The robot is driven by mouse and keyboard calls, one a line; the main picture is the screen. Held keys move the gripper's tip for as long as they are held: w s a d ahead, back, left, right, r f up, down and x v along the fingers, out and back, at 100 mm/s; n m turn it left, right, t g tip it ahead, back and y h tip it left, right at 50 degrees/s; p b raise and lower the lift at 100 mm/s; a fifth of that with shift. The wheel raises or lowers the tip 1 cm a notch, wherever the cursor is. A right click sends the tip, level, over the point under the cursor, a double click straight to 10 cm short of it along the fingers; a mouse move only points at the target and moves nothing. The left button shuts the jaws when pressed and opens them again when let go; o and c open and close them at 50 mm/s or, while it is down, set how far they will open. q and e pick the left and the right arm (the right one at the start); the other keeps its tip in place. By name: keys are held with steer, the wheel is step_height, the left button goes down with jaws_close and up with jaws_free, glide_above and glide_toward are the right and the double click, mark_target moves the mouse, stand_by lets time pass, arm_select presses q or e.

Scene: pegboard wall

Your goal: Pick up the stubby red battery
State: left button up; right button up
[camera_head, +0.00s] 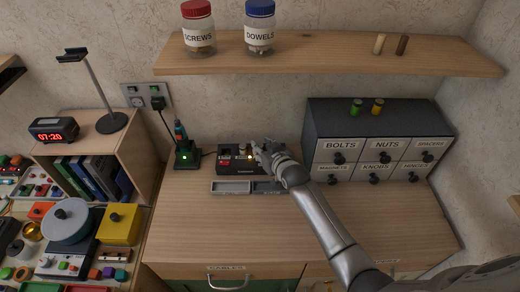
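A small red piece (225,162) shows at the left front of a black box-like device (238,170) on the bench. It may be the stubby red battery, but it is too small to be sure. My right gripper (262,153) is over the right part of that device, to the right of the red piece and apart from it. A small yellowish, bright thing (249,156) shows right beside its fingers. The fingers are too small and overlapped to tell whether they are open or shut. My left gripper is not in view.
A grey tray (231,187) lies in front of the device. A green-lit stand (186,155) is to its left. A shelf (330,56) with jars hangs above.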

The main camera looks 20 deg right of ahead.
steer(key=shift+w, duration=0.2)
steer(key=shift+f, duration=0.1)
steer(key=c, duration=0.6)
jaws_close()
steer(key=shift+r, duration=0.2)
